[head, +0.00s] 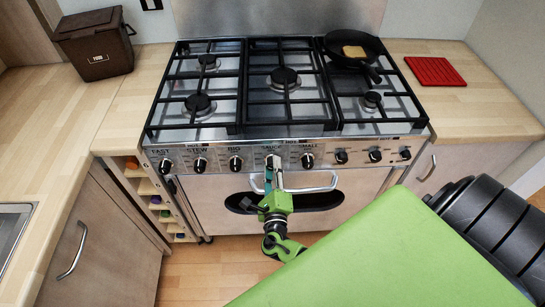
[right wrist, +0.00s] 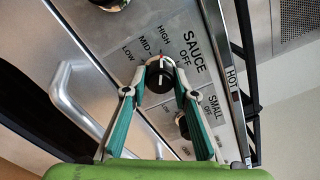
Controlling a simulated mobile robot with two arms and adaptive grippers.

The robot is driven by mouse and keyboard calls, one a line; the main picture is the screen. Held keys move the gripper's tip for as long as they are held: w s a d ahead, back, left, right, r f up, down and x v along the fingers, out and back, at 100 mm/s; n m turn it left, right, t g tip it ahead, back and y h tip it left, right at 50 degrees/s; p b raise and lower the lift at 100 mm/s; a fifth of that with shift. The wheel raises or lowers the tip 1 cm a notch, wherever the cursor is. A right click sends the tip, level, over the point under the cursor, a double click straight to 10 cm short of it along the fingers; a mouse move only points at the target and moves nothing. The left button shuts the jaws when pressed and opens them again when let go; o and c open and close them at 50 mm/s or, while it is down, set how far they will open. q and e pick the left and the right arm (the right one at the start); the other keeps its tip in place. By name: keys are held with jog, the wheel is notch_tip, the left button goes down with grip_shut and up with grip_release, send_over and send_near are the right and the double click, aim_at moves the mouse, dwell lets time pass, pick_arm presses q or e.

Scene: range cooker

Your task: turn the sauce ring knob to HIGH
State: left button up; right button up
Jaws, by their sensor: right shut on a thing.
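The sauce ring knob (right wrist: 159,82) is a round black knob with a light rim, a white mark and a red mark. It sits on the steel control panel under SAUCE, with OFF, LOW, MID and HIGH printed around it. In the right wrist view the white mark lies on the upper side, roughly toward HIGH; its exact setting I cannot tell. My right gripper (right wrist: 161,76) is shut on this knob, one finger on each side. In the head view my right gripper (head: 274,164) reaches up to the panel and mostly hides the knob. My left gripper is not in view.
The small ring knob (head: 308,160) is close on the right, the big ring knob (head: 235,163) on the left. The oven handle (head: 318,188) runs below. A frying pan (head: 352,48) with food stands on the back right burner. A red board (head: 434,71) lies on the right counter.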

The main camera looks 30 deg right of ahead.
jog(key=shift+n, duration=0.3)
jog(key=o, duration=1.1)
jog(key=v, duration=1.2)
